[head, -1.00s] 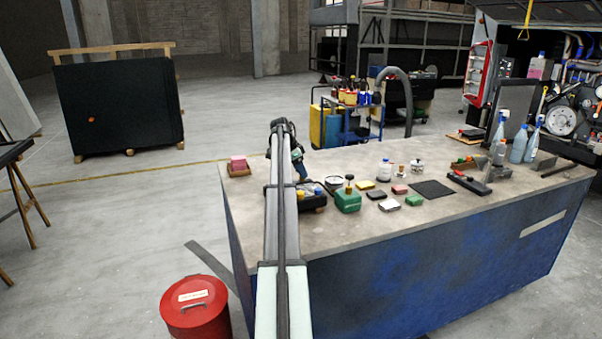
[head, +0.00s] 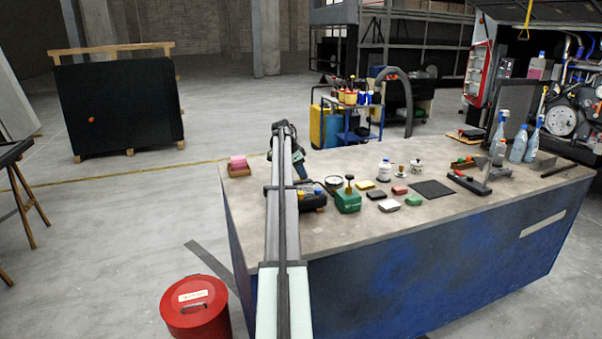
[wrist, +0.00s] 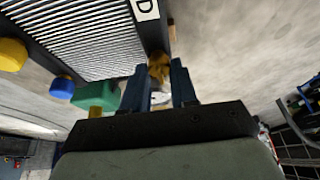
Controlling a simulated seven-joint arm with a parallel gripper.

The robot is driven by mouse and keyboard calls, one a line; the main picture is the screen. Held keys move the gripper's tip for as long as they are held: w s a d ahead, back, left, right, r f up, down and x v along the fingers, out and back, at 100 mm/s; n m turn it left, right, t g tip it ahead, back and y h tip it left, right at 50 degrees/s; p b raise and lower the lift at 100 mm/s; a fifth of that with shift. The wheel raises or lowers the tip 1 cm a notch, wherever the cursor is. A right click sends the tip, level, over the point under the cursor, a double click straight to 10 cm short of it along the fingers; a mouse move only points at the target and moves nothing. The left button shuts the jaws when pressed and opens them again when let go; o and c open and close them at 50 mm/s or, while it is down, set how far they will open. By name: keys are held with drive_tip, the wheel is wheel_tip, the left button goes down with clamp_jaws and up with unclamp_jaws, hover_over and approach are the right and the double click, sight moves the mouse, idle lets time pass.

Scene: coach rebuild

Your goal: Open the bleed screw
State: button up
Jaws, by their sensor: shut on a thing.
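The bleed screw (wrist: 159,66) is a small brass piece at the edge of a dark finned unit (wrist: 85,40) in the wrist view. My gripper (wrist: 158,80) is shut on it, with one blue finger on each side. The fingers hide part of the screw, so I cannot tell how far it is turned. In the head view, my gripper (head: 302,174) points down at the dark unit (head: 313,199) on the bench. My arm covers part of that unit, and the screw cannot be made out there.
A yellow cap (wrist: 11,54), a blue cap (wrist: 62,88) and a green block (wrist: 97,96) are left of my fingers in the wrist view.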

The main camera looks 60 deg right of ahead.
drive_tip(key=shift+n, duration=0.4)
clamp_jaws()
drive_tip(key=n, duration=0.2)
drive_tip(key=n+t, duration=0.1)
drive_tip(key=shift+s+a+n+t+h, duration=0.2)
drive_tip(key=shift+n+t+h, duration=0.1)
drive_tip(key=shift+n+h, duration=0.1)
drive_tip(key=n, duration=0.2)
drive_tip(key=n+t, duration=0.1)
drive_tip(key=n, duration=0.1)
drive_tip(key=shift+s+d+n+t+h, duration=0.1)
drive_tip(key=shift+n+t+h, duration=0.2)
drive_tip(key=n+t, duration=0.1)
drive_tip(key=n, duration=0.3)
drive_tip(key=shift+s+t, duration=0.1)
drive_tip(key=shift+t, duration=0.3)
drive_tip(key=n+t+y, duration=0.1)
drive_tip(key=n, duration=0.3)
drive_tip(key=shift+d, duration=0.1)
drive_tip(key=shift+n+y, duration=0.3)
drive_tip(key=shift+n, duration=0.2)
drive_tip(key=o, duration=0.9)
unclamp_jaws()
drive_tip(key=shift+o, duration=0.2)
